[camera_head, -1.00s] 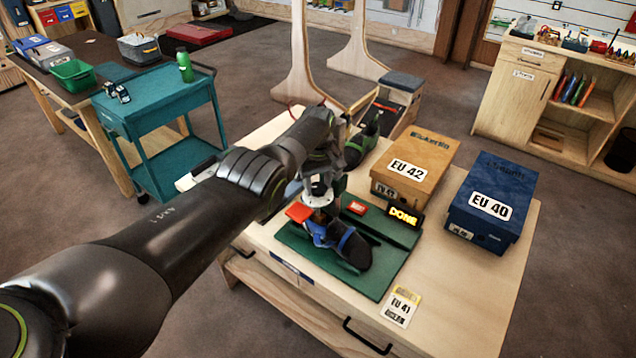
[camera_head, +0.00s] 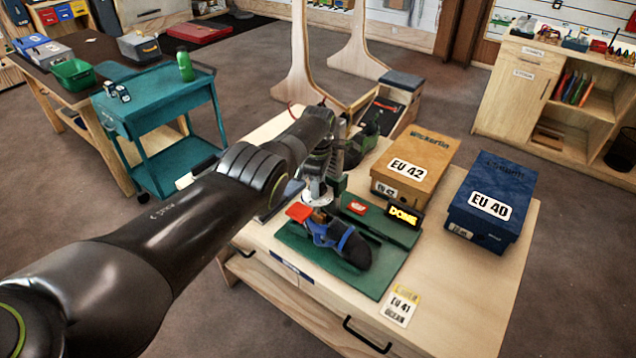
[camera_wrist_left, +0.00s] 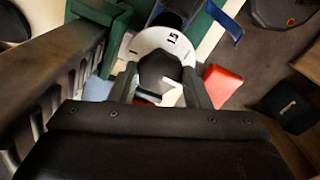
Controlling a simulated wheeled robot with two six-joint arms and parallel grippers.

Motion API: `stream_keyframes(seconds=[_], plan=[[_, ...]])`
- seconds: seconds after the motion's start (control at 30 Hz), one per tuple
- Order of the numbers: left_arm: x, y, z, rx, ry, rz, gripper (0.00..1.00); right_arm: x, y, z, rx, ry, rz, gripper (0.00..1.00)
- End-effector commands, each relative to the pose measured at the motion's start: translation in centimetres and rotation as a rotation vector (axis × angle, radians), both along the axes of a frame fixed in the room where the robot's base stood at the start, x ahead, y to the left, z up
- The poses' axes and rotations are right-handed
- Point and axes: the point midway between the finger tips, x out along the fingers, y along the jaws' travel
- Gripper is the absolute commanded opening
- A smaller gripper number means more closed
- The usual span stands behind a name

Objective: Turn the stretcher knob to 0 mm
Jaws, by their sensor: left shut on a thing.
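The stretcher knob shows as a dark hexagonal cap (camera_wrist_left: 160,74) over a white dial (camera_wrist_left: 150,42) with black marks in the left wrist view. My left gripper (camera_wrist_left: 160,82) is shut on the knob, one finger on each side. The dial's reading is too small to tell. In the head view, the gripper (camera_head: 318,186) points down at the white dial (camera_head: 317,199) above the heel end of a black and blue climbing shoe (camera_head: 352,247). The shoe lies on a green base (camera_head: 298,243). A red block (camera_head: 299,212) sits beside the dial. My right gripper is not in view.
A lit yellow "DONE" sign (camera_head: 403,216) and a red button (camera_head: 357,207) are on the green stand behind the shoe. An orange EU 42 box (camera_head: 430,152) and a blue EU 40 box (camera_head: 512,180) stand to the right.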

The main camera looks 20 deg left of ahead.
Motion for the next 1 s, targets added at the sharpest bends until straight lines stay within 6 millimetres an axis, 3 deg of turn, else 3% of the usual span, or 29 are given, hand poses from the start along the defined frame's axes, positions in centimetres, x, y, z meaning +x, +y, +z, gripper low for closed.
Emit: stream_keyframes(seconds=[0.67,0.7,0.83,1.0], plan=[[-0.17,-0.07,-0.23,-0.001,0.006,0.061,0.20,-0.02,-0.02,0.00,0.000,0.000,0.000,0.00],[-0.17,-0.07,-0.23,-0.001,0.006,0.061,0.47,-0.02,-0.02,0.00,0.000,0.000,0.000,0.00],[-0.13,-0.05,-0.18,-0.001,0.004,0.061,0.64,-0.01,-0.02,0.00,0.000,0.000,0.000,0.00],[-0.07,-0.03,-0.09,0.000,0.002,0.060,0.65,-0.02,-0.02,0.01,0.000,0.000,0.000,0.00]])
